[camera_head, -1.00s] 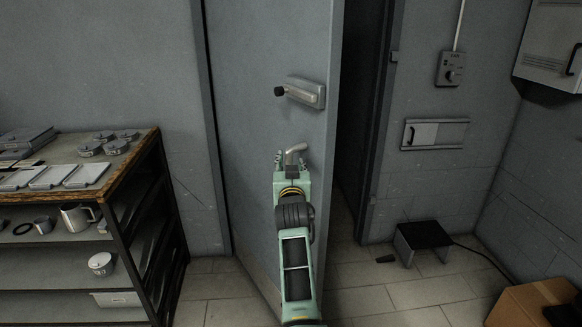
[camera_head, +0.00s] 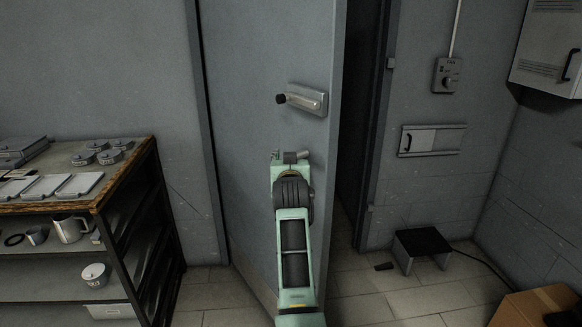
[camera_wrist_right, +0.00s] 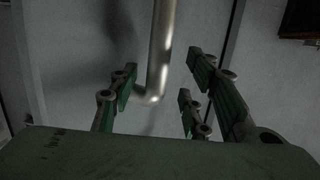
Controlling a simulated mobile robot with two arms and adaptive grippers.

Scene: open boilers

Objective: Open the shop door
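The grey shop door (camera_head: 265,60) stands ajar, with a dark gap (camera_head: 360,120) along its right edge. A lever with a black knob (camera_head: 305,98) is mounted on its face. Below it, a bent metal handle (camera_head: 297,157) shows just above my right gripper (camera_head: 289,158). In the right wrist view, the handle (camera_wrist_right: 162,50) comes down between the fingers of my right gripper (camera_wrist_right: 160,95), which are spread open. Its bent end lies near the left finger; I cannot tell whether they touch. My left gripper is not in view.
A shelf unit (camera_head: 125,170) with trays, tins and a jug stands left of the door. A small black-topped stool (camera_head: 422,243) and a cardboard box (camera_head: 535,305) are on the floor at right. Tiled floor shows between them.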

